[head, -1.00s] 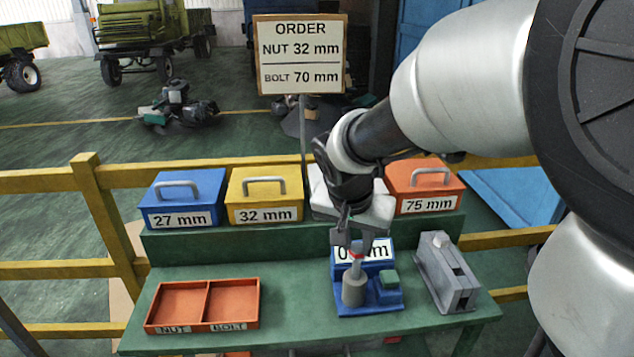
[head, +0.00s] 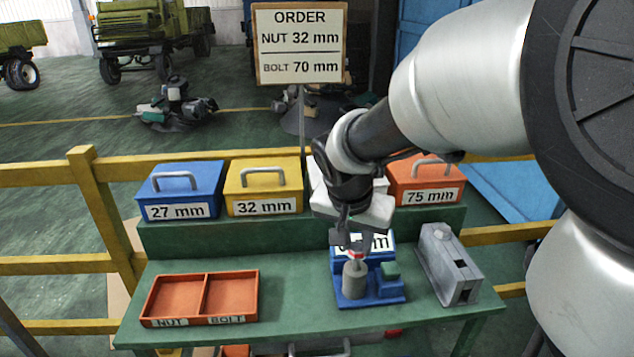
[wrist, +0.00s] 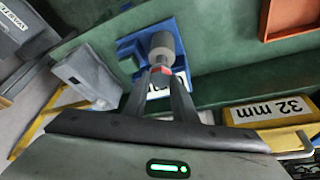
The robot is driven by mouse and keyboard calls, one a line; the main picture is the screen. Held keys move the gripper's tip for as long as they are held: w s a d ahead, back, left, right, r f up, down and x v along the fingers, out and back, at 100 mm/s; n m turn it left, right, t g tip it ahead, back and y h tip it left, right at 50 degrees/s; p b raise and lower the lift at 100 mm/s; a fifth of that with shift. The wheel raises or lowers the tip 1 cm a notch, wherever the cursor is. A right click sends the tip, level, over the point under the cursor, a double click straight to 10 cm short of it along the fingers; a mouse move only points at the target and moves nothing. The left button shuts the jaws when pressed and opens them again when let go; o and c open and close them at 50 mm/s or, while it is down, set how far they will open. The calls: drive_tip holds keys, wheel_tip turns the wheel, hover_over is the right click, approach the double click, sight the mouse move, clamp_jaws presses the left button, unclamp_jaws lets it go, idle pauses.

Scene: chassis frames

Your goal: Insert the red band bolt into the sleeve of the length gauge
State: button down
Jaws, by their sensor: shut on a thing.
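The length gauge (head: 390,293) is a blue device on the green bench, with a white display and a grey upright sleeve (head: 354,283) at its front left. My gripper (head: 353,243) is directly above the sleeve, pointing down and shut on the red band bolt (head: 356,255). The red band shows just below the fingertips and close above the sleeve's top. In the wrist view the band (wrist: 164,70) sits between the fingertips and the sleeve (wrist: 162,44). The bolt's lower end is hidden, apparently in the sleeve's mouth; how deep I cannot tell. My gripper partly covers the display.
An orange tray (head: 203,321) with NUT and BOLT compartments lies empty at left. A grey slotted block (head: 440,262) stands right of the gauge. Blue, yellow and orange lidded boxes (head: 263,207) line the back shelf. The order sign (head: 301,43) reads NUT 32 mm, BOLT 70 mm.

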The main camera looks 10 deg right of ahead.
sight(355, 252)
drive_tip(key=shift+f+b, duration=1.65)
drive_tip(key=shift+f, duration=0.2)
drive_tip(key=c, duration=1.4)
unclamp_jaws()
drive_tip(key=p+v, duration=0.3)
drive_tip(key=v, duration=1.4)
drive_tip(key=shift+s+a+r+p, duration=0.1)
drive_tip(key=shift+s+r+p, duration=0.05)
drive_tip(key=shift+p, duration=0.25)
